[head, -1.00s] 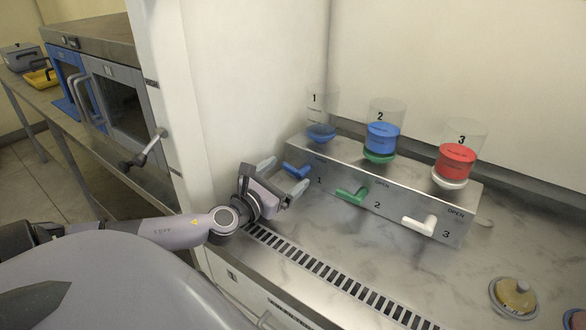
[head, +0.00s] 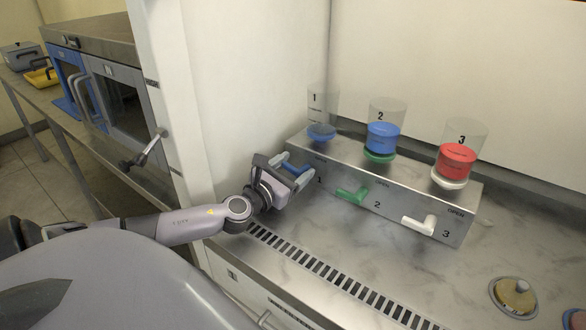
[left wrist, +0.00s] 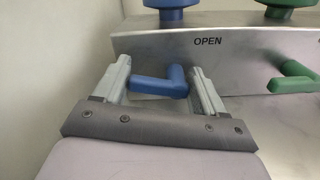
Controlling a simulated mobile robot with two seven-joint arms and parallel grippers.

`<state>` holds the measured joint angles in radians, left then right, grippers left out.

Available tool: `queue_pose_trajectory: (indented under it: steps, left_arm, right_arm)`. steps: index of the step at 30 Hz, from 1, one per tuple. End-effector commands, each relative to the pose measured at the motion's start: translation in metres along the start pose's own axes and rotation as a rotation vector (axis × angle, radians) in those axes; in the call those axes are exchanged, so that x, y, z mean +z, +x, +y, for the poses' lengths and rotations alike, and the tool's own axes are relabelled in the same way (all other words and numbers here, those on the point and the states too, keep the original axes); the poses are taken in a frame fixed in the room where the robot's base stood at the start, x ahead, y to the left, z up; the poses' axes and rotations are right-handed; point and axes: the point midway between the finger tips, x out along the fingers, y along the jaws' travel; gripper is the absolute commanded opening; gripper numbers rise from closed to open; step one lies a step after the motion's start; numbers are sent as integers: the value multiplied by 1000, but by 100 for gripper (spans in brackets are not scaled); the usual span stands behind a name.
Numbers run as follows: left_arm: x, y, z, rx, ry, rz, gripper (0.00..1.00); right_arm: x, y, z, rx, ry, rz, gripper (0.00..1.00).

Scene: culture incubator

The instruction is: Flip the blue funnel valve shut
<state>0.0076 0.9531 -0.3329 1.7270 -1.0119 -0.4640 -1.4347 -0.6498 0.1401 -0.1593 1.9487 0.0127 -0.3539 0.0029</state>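The blue valve handle (head: 297,167) is on the front of the metal manifold at station 1, under the clear cup with a blue base (head: 321,131). In the left wrist view the blue handle (left wrist: 160,83) lies sideways, pointing left from its elbow, below the word OPEN. My left gripper (head: 291,173) is at the handle. In the left wrist view its two fingers (left wrist: 160,84) are spread, one on each side of the handle. The right finger is close to the elbow; I cannot tell whether it touches. My right gripper is not in view.
The green handle (head: 352,196) and white handle (head: 420,225) stick out farther right on the manifold (head: 460,212). The marble counter (head: 370,260) in front is mostly clear, with a lidded dish (head: 514,296) at right.

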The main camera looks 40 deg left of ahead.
Motion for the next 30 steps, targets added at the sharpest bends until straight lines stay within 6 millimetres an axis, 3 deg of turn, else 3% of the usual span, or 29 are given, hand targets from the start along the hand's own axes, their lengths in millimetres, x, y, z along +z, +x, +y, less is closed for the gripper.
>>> queue_pose_trajectory:
  steps: [12, 20, 21, 22, 23, 30]
  left_arm:
    - [-5, 0, 0, 0, -252, -1, 40]
    - [-5, 0, 1, 0, -262, -1, 40]
    - [-5, 0, 1, 0, -262, -1, 77]
    - [-5, 0, 1, 0, -262, 0, 87]
    - [-5, 0, 1, 0, -262, -1, 92]
    - [-5, 0, 0, 0, -259, -1, 92]
  right_arm:
    - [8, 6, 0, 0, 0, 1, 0]
    - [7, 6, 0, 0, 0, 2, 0]
    - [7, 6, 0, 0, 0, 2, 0]
    - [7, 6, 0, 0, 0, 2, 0]
    - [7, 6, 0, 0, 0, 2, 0]
    - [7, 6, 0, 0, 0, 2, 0]
